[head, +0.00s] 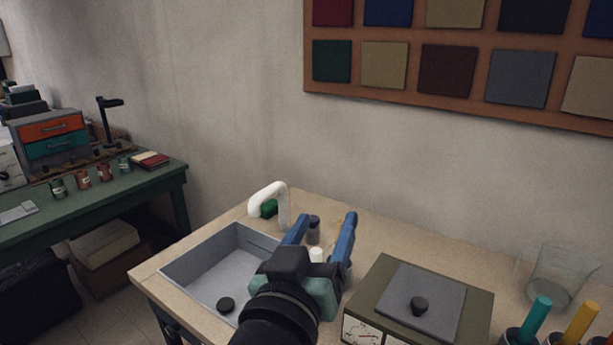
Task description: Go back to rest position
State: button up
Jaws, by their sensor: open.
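My gripper (326,224) is in the head view, low in the middle of the picture, above the worktable (365,237). Its two blue fingers are spread apart and nothing is held between them. A small dark jar (313,231) shows between the fingers, standing on the table behind them. A small white item (316,255) also shows between the fingers, partly covered by the gripper.
A green box with gauges (460,305) stands right. A glass beaker (551,275) and coloured-handled tools (537,318) are at far right. A green bench (150,185) stands left.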

jog(key=s+a+r+t+y+p, duration=0.1)
jog(key=s+r+t, duration=0.4)
jog(key=r, duration=1)
jog(key=s+a+r+t+y+p, duration=0.1)
jog(key=s+r+t+y+p, duration=0.2)
jog(key=s+r, duration=0.5)
notch_tip(320, 180, up, 8)
jog(key=shift+f+n+t+y, duration=0.1)
jog(key=shift+n+t+y, duration=0.3)
jog(key=shift+t+y, duration=0.5)
